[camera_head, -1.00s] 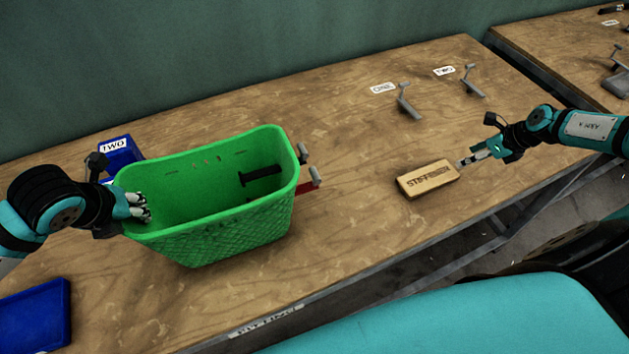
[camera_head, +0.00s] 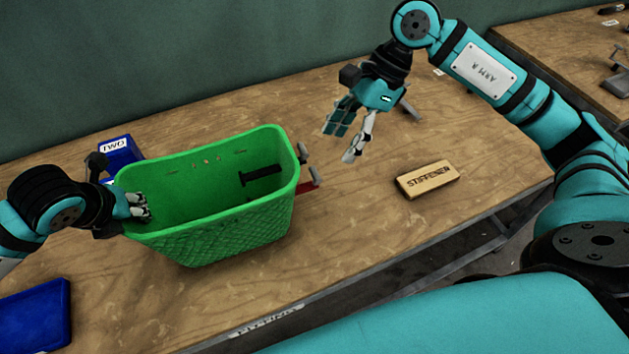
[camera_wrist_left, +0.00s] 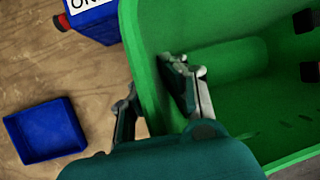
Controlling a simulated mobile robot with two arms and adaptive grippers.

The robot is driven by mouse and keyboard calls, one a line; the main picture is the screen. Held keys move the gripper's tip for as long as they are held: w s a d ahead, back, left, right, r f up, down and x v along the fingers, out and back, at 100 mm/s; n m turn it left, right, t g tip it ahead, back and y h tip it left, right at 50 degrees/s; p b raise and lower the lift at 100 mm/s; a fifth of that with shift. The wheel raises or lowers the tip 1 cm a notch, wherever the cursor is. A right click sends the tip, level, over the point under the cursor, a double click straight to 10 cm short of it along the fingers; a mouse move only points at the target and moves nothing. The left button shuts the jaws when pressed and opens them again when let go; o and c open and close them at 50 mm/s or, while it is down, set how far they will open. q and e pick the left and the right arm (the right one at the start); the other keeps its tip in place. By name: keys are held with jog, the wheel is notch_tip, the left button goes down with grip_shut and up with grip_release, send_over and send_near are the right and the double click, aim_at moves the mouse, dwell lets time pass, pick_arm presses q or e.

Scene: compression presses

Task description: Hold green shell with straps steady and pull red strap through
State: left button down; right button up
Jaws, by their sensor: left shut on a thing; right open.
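The green shell (camera_head: 215,222) stands upright on the wooden table, open at the top, and also fills the right of the left wrist view (camera_wrist_left: 232,65). My left gripper (camera_head: 138,208) is shut on its left rim, one finger inside the wall and one outside (camera_wrist_left: 155,105). A red strap (camera_head: 306,187) sticks out from the shell's right end, beside grey metal tips (camera_head: 316,178). A black piece (camera_head: 260,175) shows on the inner wall. My right gripper (camera_head: 345,140) is open and empty above the table, right of the shell and apart from the strap.
A wooden block marked STIFFENER (camera_head: 427,180) lies right of the shell. A grey metal fixture (camera_head: 410,108) is partly behind my right gripper. The table between shell and block is clear.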

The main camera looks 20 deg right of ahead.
aim_at(319, 178)
jog(key=shift+n+h, duration=0.4)
jog(key=shift+n, duration=0.1)
jog(key=shift+a+r+x, duration=0.1)
jog(key=shift+a+x, duration=0.1)
jog(key=shift+x, duration=1.55)
jog(key=shift+a+r+x, duration=0.1)
jog(key=shift+a+x, duration=0.1)
jog(key=shift+x, duration=1.55)
jog(key=shift+a+r+x, duration=0.1)
jog(key=shift+a+x, duration=0.1)
jog(key=shift+x, duration=1.55)
jog(key=shift+s, duration=0.15)
jog(key=shift+c, duration=0.4)
jog(key=shift+f, duration=0.1)
jog(key=c, duration=0.9)
grip_shut()
